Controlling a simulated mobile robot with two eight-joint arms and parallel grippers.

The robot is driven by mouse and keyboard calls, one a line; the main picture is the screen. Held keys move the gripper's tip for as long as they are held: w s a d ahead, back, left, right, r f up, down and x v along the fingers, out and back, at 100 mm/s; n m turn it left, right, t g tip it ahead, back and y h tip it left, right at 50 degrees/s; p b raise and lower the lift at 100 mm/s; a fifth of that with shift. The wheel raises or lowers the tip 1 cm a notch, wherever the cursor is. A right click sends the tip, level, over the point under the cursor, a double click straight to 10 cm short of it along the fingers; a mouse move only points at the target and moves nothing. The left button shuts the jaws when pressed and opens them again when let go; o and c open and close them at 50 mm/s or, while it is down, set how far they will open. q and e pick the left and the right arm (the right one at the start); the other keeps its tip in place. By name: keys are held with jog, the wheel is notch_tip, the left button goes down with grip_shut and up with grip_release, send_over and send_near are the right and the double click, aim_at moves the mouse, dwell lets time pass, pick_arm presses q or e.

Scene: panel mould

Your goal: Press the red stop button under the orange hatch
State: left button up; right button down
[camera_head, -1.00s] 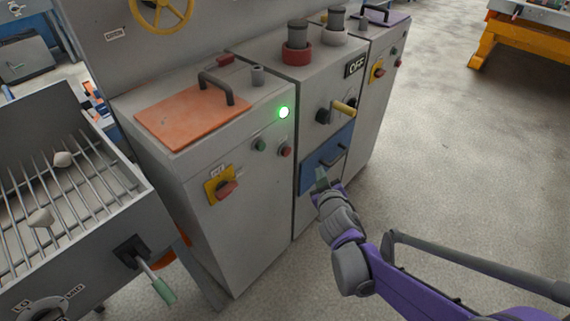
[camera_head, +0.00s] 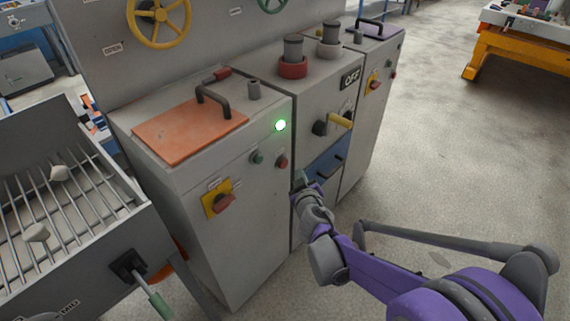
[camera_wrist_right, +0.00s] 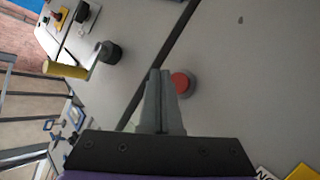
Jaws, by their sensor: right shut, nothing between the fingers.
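The orange hatch (camera_head: 188,131) lies flat and closed on top of the left grey cabinet, with a dark handle (camera_head: 200,92). On that cabinet's front, below the hatch's level, a red button (camera_head: 282,162) sits right of a green button (camera_head: 257,157). My right gripper (camera_head: 299,177) is shut and empty, just below and right of the red button. In the right wrist view, the shut fingers (camera_wrist_right: 160,72) overlap the left edge of a red button (camera_wrist_right: 181,84) in a grey collar. I cannot tell whether they touch it. My left gripper is not in view.
A green lamp (camera_head: 280,125) glows above the buttons. A yellow-backed red switch (camera_head: 222,202) is lower left. The middle cabinet has a yellow-handled lever (camera_head: 340,120) and a blue drawer (camera_head: 328,163). A grate box (camera_head: 62,285) stands left. Open floor lies right.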

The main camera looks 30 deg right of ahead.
aim_at(287, 163)
jog(key=shift+w+a, duration=0.25)
jog(key=shift+w, duration=0.4)
jog(key=shift+w+a, duration=0.25)
jog(key=shift+w, duration=0.35)
jog(key=shift+p, duration=0.3)
dwell(0.9)
jog(key=shift+w+a, duration=0.15)
jog(key=shift+w, duration=0.25)
jog(key=shift+w+a+p, duration=0.2)
jog(key=shift+w+p, duration=0.1)
jog(key=shift+w, duration=0.1)
dwell(0.6)
jog(key=shift+s, duration=0.1)
jog(key=shift+s+d, duration=0.35)
jog(key=shift+s, duration=0.35)
jog(key=shift+s, duration=0.1)
